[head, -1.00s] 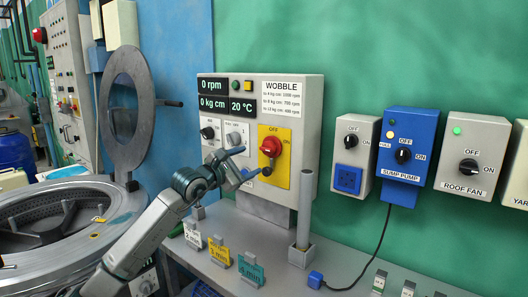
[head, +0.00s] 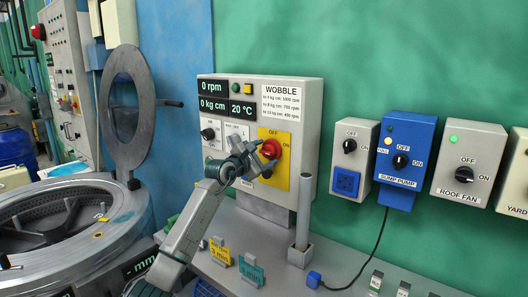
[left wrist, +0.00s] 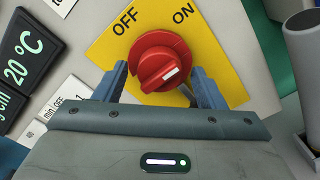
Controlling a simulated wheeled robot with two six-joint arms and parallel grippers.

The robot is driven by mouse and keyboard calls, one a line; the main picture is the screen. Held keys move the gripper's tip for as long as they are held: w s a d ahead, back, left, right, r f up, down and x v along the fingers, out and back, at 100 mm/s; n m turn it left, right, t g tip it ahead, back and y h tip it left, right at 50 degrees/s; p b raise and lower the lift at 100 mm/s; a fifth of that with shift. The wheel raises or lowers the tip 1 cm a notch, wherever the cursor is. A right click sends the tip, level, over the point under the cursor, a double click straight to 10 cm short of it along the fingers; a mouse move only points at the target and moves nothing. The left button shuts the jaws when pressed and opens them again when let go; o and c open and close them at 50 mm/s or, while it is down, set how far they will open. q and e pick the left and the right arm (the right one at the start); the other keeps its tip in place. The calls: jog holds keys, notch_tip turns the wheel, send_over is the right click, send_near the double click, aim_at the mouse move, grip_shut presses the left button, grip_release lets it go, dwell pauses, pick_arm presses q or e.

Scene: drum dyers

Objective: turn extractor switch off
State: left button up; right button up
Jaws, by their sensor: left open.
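The switch is a round red knob (head: 271,149) on a yellow plate (head: 281,177) marked OFF and ON, on the grey control box. In the left wrist view the red knob (left wrist: 160,61) shows whole, with a short white mark on its grip bar. OFF is at its upper left and ON at its upper right. My left gripper (head: 262,154) is open in front of the knob. In the left wrist view its two blue fingers (left wrist: 159,70) stand to the left and right of the knob. I cannot tell whether they touch it. My right gripper is not in view.
The grey control box (head: 313,117) carries readouts and smaller knobs. A grey post (head: 304,212) stands right of the plate. A blue sump pump switch (head: 405,145) and a roof fan switch (head: 468,164) are further right. The drum machine (head: 60,225) is at left.

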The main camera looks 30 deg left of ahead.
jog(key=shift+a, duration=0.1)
pick_arm(q)
jog(key=c, duration=1)
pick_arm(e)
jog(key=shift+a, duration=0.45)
